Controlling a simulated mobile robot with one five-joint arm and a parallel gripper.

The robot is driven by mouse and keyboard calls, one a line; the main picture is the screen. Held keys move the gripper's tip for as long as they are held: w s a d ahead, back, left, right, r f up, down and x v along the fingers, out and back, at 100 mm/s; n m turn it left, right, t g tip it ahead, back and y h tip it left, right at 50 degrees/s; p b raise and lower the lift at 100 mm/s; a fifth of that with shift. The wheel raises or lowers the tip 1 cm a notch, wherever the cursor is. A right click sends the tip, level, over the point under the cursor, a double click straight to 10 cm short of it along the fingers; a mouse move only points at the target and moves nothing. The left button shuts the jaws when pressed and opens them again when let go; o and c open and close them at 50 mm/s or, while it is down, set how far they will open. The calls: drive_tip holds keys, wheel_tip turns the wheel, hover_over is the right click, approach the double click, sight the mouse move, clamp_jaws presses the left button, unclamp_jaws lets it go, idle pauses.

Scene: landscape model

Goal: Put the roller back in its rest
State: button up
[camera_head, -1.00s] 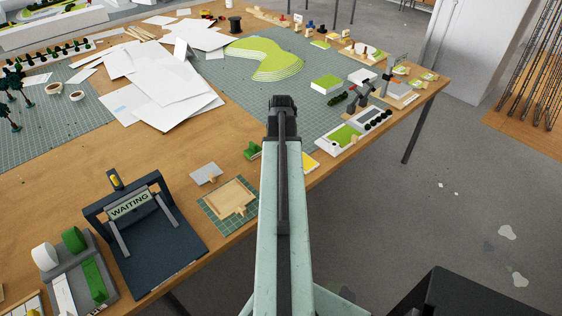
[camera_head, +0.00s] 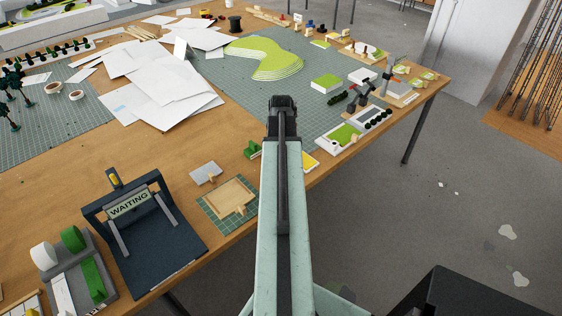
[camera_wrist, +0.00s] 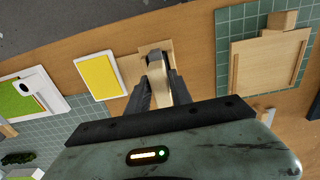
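In the wrist view my gripper (camera_wrist: 160,84) points down at the table with its two black fingers on either side of a pale, handle-like piece (camera_wrist: 156,88). A dark curved part (camera_wrist: 153,52) shows at the far end of this piece; it may be the roller. A small flat wooden piece (camera_wrist: 171,48) lies under or just behind it; I cannot tell if it is the rest. I cannot tell whether the fingers press on the pale piece or only straddle it. In the head view my arm hides the fingers and this spot.
A yellow pad (camera_wrist: 101,76) lies left of the fingers in the wrist view. A wooden frame (camera_wrist: 234,68) on a green mat (camera_wrist: 223,40) lies to the right. In the head view a small green object (camera_head: 252,149) and the "WAITING" stand (camera_head: 130,204) are left of my arm.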

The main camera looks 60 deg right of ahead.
drive_tip(key=shift+o, duration=1.4)
drive_tip(key=shift+r, duration=0.15)
wheel_tip(320, 180, up, 8)
drive_tip(key=p, duration=0.8)
drive_tip(key=shift+f, duration=0.25)
